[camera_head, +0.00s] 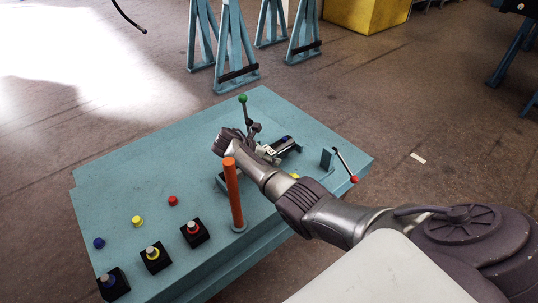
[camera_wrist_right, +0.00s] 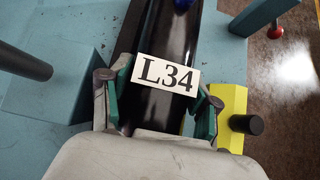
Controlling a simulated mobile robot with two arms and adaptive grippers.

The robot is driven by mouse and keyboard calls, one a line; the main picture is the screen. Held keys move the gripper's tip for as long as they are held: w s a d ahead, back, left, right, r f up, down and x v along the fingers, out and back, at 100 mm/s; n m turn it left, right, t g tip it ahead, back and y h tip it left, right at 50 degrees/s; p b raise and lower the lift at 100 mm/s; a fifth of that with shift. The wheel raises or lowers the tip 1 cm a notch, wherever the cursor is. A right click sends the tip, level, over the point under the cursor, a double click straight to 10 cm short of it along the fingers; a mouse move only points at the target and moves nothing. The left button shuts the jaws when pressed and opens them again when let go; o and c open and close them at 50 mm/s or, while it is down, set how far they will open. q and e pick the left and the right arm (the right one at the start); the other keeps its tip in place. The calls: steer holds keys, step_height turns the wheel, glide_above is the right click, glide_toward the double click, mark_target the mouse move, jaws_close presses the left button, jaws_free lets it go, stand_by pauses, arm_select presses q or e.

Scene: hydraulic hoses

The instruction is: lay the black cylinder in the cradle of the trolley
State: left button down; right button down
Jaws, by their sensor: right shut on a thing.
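The black cylinder (camera_head: 285,145), with a white L34 label, is at the far middle of the teal trolley (camera_head: 130,180). It fills the middle of the right wrist view (camera_wrist_right: 160,108), with a blue spot at its far end. My right gripper (camera_head: 267,152) is shut on it, and the fingers (camera_wrist_right: 160,95) grip its two sides at the label. A dark edge runs along the cylinder's left side in the wrist view. My arm hides much of the area below, so I cannot tell whether the cylinder touches the cradle. My left gripper is not in view.
An orange post (camera_head: 234,195) stands close to my right arm. A green-knobbed lever (camera_head: 243,99) and a red-knobbed lever (camera_head: 354,179) flank the cylinder. Black boxes with buttons (camera_head: 194,232) line the near left edge. Teal stands (camera_head: 235,50) are behind on the floor.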

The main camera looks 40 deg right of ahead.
steer(key=shift+s+a+f, duration=0.15)
steer(key=shift+s+f, duration=0.05)
steer(key=shift+f, duration=0.2)
steer(key=shift+s+a+f, duration=0.1)
steer(key=shift+s+f, duration=0.05)
steer(key=shift+f, duration=0.25)
steer(key=c, duration=0.6)
jaws_free()
steer(key=shift+o, duration=1.4)
steer(key=shift+f, duration=0.15)
steer(key=shift+o, duration=0.7)
steer(key=shift+s+f, duration=0.15)
steer(key=r, duration=1)
steer(key=shift+w+d, duration=0.3)
steer(key=shift+w, duration=0.1)
steer(key=shift+s+d+r, duration=0.1)
steer(key=shift+d+r, duration=0.05)
steer(key=shift+r, duration=0.7)
